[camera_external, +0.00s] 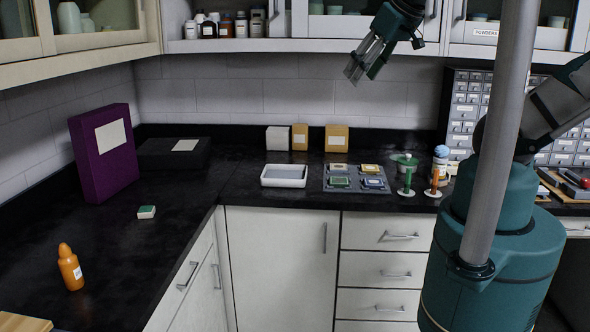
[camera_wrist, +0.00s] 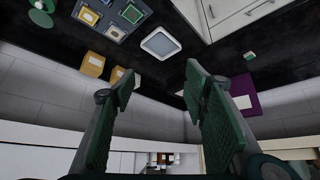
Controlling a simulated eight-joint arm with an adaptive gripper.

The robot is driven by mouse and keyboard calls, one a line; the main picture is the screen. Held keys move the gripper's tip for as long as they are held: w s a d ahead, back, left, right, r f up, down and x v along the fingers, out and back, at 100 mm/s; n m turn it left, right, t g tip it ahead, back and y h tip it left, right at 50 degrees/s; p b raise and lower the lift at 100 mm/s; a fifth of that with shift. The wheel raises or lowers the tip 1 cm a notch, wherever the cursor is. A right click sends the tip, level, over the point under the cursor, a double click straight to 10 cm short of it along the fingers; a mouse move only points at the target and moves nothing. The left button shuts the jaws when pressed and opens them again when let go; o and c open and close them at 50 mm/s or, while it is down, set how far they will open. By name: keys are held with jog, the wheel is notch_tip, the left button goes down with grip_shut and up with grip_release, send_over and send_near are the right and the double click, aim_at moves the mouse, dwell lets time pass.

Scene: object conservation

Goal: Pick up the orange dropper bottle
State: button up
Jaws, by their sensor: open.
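The orange dropper bottle (camera_external: 70,267) stands upright on the black counter at the lower left in the external view, with a white label on its side. It does not clearly show in the wrist view. My gripper (camera_external: 364,68) is raised high near the upper cabinets, far to the right of the bottle and above the back counter. In the wrist view my gripper (camera_wrist: 158,92) has its two green fingers wide apart with nothing between them.
A purple box (camera_external: 104,152) and a small green-and-white block (camera_external: 146,212) are on the left counter. A white tray (camera_external: 284,184) and a grey mat (camera_external: 337,187) with several small pieces lie at the back. Counter around the bottle is clear.

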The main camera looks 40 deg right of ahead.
jog(key=w+a+r+n+g+y, duration=0.15)
jog(key=w+a+r+n, duration=0.35)
jog(key=w+a, duration=0.7)
jog(key=w+a+r+n+g, duration=0.25)
jog(key=w+a+r, duration=0.55)
jog(key=a, duration=0.8)
jog(key=n+g+h+b, duration=0.2)
jog(key=n+g, duration=0.1)
jog(key=n, duration=0.6)
send_over(63, 244)
notch_tip(63, 244, down, 13)
jog(key=shift+y, duration=0.25)
notch_tip(63, 244, down, 34)
jog(key=shift+w+r, duration=0.15)
jog(key=shift+r, duration=0.05)
jog(key=shift+f, duration=0.25)
jog(key=shift+f, duration=0.15)
